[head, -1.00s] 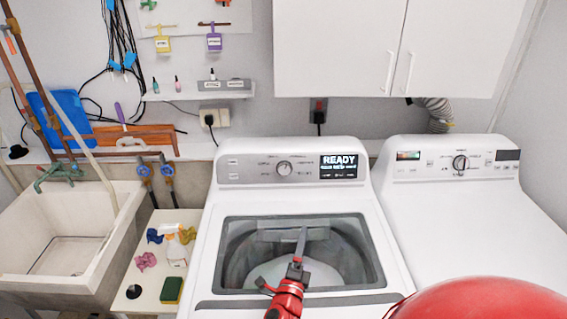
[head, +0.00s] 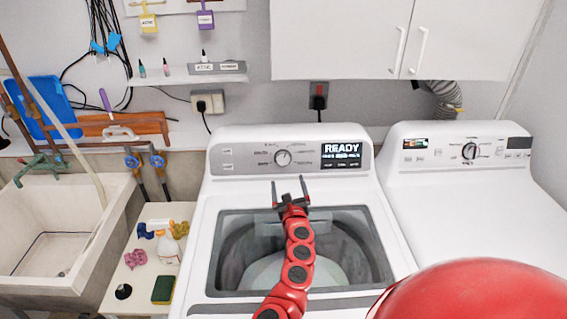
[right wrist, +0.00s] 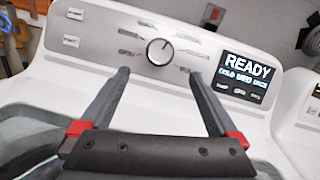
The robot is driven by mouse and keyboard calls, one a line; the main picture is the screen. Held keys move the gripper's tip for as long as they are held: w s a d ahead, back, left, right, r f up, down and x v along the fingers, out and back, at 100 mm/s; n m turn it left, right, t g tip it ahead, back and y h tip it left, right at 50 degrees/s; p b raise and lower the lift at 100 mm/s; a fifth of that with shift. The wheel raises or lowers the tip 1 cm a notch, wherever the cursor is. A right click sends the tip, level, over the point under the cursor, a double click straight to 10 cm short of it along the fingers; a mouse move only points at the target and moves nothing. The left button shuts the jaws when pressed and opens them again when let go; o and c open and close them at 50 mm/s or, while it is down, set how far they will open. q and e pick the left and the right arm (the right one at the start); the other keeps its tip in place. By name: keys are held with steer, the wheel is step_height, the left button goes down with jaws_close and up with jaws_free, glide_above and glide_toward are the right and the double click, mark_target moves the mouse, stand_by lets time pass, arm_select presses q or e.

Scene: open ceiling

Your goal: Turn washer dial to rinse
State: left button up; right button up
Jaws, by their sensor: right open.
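The washer (head: 225,193) is the white top-loading machine in the middle of the head view, with its tub open. Its dial (head: 283,157) is a round silver knob on the grey control panel, left of a screen (head: 341,155) reading READY. The dial also shows in the right wrist view (right wrist: 160,52), with a light pointer mark near its top; the labels around it are too blurred to read. My right gripper (head: 289,182) is open and empty, just in front of and below the dial, its fingers (right wrist: 158,75) spread either side of it and not touching it. My left gripper is not in view.
A second white machine (head: 450,180) with its own knob stands at the right. A sink (head: 95,245) and a small white table (head: 130,275) with bottles and a sponge are at the left. White cabinets (head: 340,40) hang above the panel.

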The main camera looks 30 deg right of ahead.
mark_target(283, 159)
steer(key=x, duration=0.9)
steer(key=shift+w+r, duration=0.1)
steer(key=shift+w, duration=0.25)
steer(key=shift+w+d+b, duration=0.3)
steer(key=shift+w+b, duration=0.15)
steer(key=shift+w, duration=0.2)
steer(key=shift+w+d, duration=0.35)
steer(key=shift+d, duration=0.1)
steer(key=c, duration=1.4)
steer(key=shift+o, duration=0.2)
steer(key=shift+a+n, duration=0.1)
steer(key=shift+n, duration=0.2)
